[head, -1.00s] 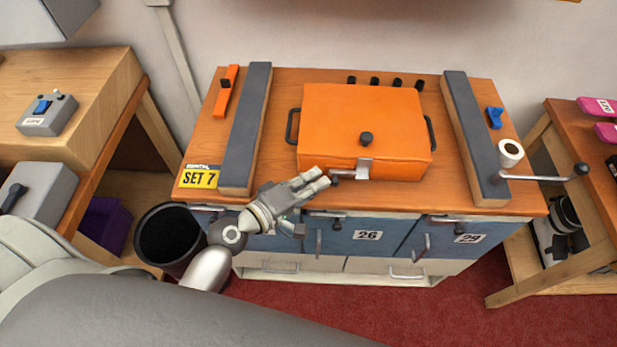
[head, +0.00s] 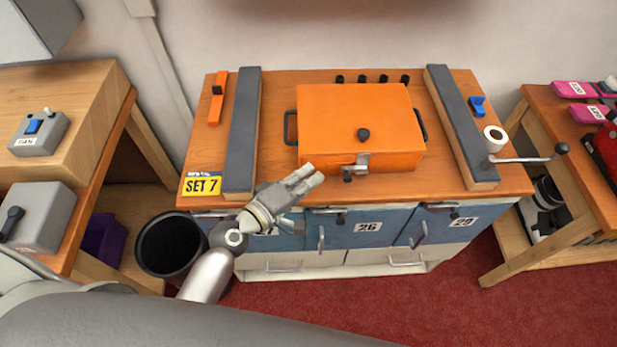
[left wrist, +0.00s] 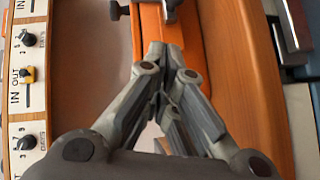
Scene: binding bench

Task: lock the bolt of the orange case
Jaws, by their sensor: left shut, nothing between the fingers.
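The orange case (head: 345,115) sits closed on the wooden bench top, with a dark knob on its lid and dark handles at both sides. Its bolt (head: 355,167), a grey metal piece with a dark knob, is on the front face. My left gripper (head: 311,174) is shut and empty, just left of the bolt and in front of the case, apart from the bolt. In the left wrist view the left gripper (left wrist: 165,48) points at the orange case (left wrist: 150,30), with the bolt (left wrist: 170,8) at the top edge. My right gripper is not in view.
Two grey-topped rails (head: 243,130) (head: 462,125) flank the case. A white roll on a crank (head: 495,138) stands at the right. Blue drawers (head: 365,230) lie below the bench front. A black bin (head: 170,245) stands at lower left.

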